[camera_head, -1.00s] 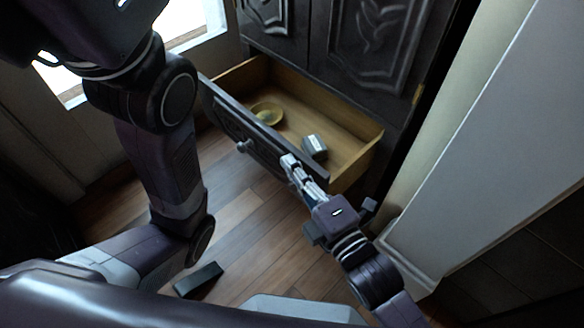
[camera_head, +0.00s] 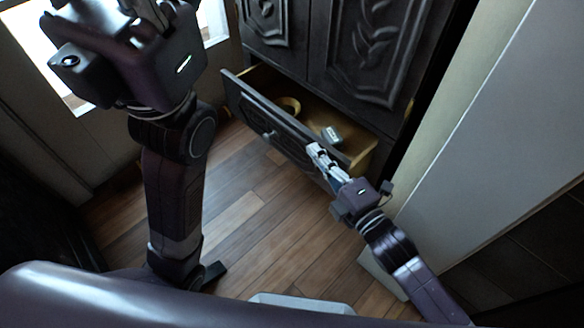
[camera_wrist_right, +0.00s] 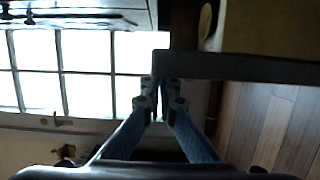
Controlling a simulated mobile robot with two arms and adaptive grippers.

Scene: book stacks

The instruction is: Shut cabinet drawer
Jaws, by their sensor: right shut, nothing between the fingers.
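The dark carved cabinet (camera_head: 375,50) has its bottom drawer (camera_head: 285,128) partly open. The drawer has a dark front with a round knob (camera_head: 269,135) and a light wooden inside. In the right wrist view the shut fingers (camera_wrist_right: 162,84) are at the dark edge of the drawer front (camera_wrist_right: 240,67). My left gripper (camera_head: 135,10) is raised at the upper left, its fingers cut off by the frame.
A pale wall panel (camera_head: 480,130) stands close to the right of the cabinet and my right arm. Bright windows (camera_head: 75,85) are at the left. The wooden floor (camera_head: 250,215) in front of the drawer is mostly clear.

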